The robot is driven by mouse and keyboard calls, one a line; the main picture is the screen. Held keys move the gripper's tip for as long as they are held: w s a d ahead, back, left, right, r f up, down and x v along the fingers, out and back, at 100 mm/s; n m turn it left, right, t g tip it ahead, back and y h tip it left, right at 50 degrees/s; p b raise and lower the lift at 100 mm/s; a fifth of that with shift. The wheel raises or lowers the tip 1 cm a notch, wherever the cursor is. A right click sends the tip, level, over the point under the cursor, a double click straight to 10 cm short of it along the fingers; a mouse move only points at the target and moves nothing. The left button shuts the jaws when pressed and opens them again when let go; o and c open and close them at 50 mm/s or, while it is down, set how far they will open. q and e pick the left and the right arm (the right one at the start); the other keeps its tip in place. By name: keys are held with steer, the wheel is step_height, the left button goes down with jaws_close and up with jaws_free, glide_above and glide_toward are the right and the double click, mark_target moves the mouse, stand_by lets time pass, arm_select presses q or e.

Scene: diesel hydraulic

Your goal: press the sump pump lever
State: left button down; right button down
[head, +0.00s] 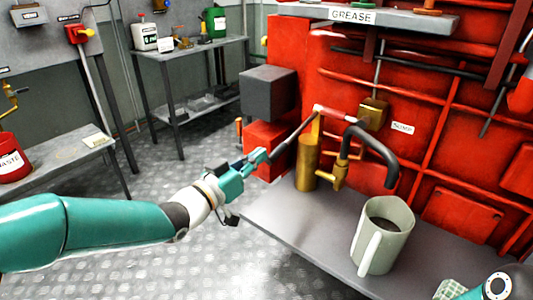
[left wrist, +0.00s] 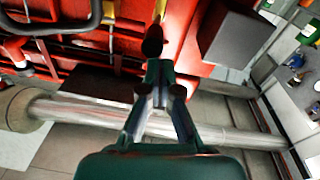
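The sump pump is a brass cylinder (head: 307,163) on the grey bench, beside a red panel with a "SUMP" label (head: 403,128). Its lever (head: 293,134) slopes down to the left from the pump's top. My left gripper (head: 264,156) is at the lever's low outer end. In the left wrist view my left fingers (left wrist: 159,72) come together at their tips, right at the dark end of the lever (left wrist: 153,42). They look shut, but I cannot tell whether the lever end is between them or just touching. My right gripper does not show.
A pale mug (head: 378,245) with dark contents stands under the dark curved spout (head: 377,150). A grey box (head: 268,92) is behind the lever. A "GREASE" shelf (head: 385,20) overhangs the panel. Side tables stand left; the floor (head: 190,145) between is clear.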

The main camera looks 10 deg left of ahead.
arm_select(q)
steer(key=v, duration=0.8)
steer(key=shift+f, duration=0.3)
steer(key=s+d+f+n+g+y, duration=0.2)
steer(key=f+n+g, duration=0.15)
steer(key=f, duration=1.25)
steer(key=s+d+f+n+g+y, duration=0.15)
steer(key=f+g, duration=0.25)
steer(key=f, duration=1.2)
steer(key=s+f+n+g+y, duration=0.1)
steer(key=s+f+g, duration=0.3)
steer(key=s+f, duration=0.45)
steer(key=s+f+g+y, duration=0.1)
steer(key=s+f+g, duration=0.4)
steer(key=s, duration=0.6)
step_height(320, 180, up, 27)
steer(key=p, duration=2.8)
steer(key=shift+w+t+p, duration=0.3)
steer(key=shift+w+t, duration=0.1)
steer(key=shift+t, duration=0.05)
steer(key=shift+r, duration=0.1)
